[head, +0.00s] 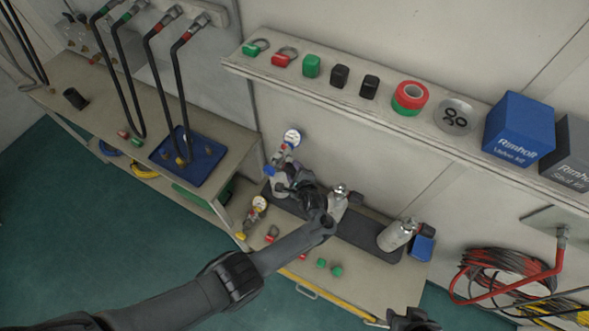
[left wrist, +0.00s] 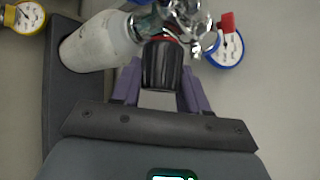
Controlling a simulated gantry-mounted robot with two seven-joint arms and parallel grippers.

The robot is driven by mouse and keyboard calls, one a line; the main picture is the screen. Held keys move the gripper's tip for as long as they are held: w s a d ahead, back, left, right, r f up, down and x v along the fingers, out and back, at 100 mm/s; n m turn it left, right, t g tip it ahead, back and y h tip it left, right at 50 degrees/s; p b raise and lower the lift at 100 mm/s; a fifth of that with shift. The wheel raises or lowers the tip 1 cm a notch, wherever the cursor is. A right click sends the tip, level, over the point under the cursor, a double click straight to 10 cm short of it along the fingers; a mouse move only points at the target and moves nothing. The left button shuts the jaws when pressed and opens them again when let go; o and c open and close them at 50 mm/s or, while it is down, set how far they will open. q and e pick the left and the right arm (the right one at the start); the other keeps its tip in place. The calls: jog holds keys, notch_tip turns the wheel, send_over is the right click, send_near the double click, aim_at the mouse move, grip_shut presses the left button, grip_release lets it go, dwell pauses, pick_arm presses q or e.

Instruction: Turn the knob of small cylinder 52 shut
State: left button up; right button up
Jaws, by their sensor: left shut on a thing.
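In the left wrist view, the purple fingers of my left gripper (left wrist: 160,82) are shut on a black ribbed knob (left wrist: 162,62). The knob is beside the valve of the white cylinder (left wrist: 94,43). A blue-rimmed gauge (left wrist: 228,48) with a red part is right of the valve. A dark part of my right gripper (head: 412,319) shows at the bottom edge; its jaws are unclear.
Two more cylinders, a middle one (head: 339,201) and a right one (head: 397,235), are on the dark mat (head: 362,236). A yellow gauge (head: 260,203) and green caps (head: 337,271) lie on the bench. A shelf (head: 340,98) with caps and boxes runs behind.

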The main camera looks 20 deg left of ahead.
pick_arm(q)
jog(key=shift+f, duration=0.1)
dwell(0.3)
jog(key=o, duration=1)
